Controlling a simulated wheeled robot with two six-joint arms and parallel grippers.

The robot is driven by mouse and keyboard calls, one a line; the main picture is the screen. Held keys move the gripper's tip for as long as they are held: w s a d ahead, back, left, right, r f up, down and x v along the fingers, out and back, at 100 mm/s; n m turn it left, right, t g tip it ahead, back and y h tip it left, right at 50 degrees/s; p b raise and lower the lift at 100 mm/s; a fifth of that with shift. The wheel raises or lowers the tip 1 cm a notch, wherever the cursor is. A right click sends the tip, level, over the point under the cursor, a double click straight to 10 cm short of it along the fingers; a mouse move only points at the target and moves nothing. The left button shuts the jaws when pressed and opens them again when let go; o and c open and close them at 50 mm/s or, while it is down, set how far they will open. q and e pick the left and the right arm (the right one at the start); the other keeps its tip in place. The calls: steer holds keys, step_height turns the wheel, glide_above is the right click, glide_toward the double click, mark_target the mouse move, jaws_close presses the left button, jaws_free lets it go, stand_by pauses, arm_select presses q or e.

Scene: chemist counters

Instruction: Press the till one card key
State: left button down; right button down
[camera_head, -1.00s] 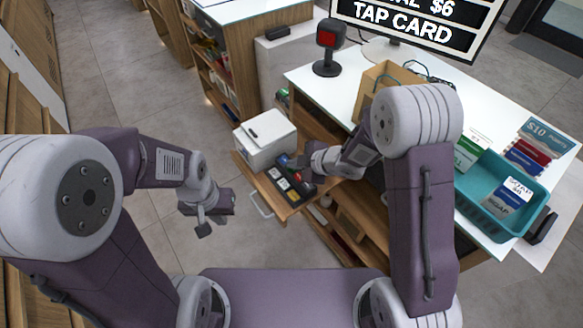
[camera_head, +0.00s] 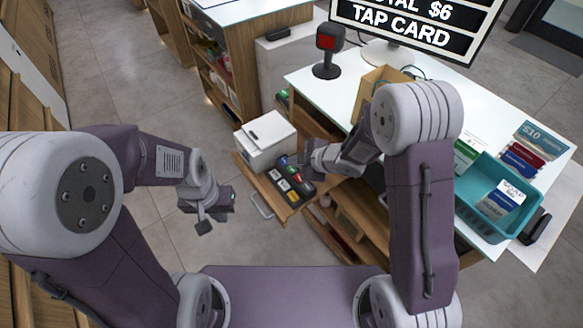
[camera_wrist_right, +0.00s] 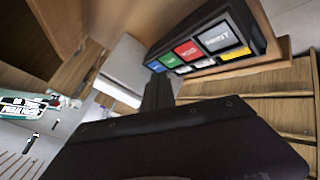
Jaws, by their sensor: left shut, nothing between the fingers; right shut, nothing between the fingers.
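The till key pad (camera_head: 292,184), a black block with coloured keys, sits on a pulled-out wooden shelf beside a white printer-like box (camera_head: 265,140). I cannot read which label is the card key. My right gripper (camera_head: 312,160) is shut and empty at the pad's far right edge; its dark fingers (camera_wrist_right: 158,92) show just in front of the keys, contact unclear. My left gripper (camera_head: 207,220) is shut and empty, left of the shelf.
A screen (camera_head: 410,25) reads "TAP CARD" with a $6 total. Floor is free around my left gripper.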

mark_target(294, 171)
steer(key=shift+r+p, duration=2.05)
steer(key=shift+r, duration=0.35)
steer(key=shift+f, duration=0.1)
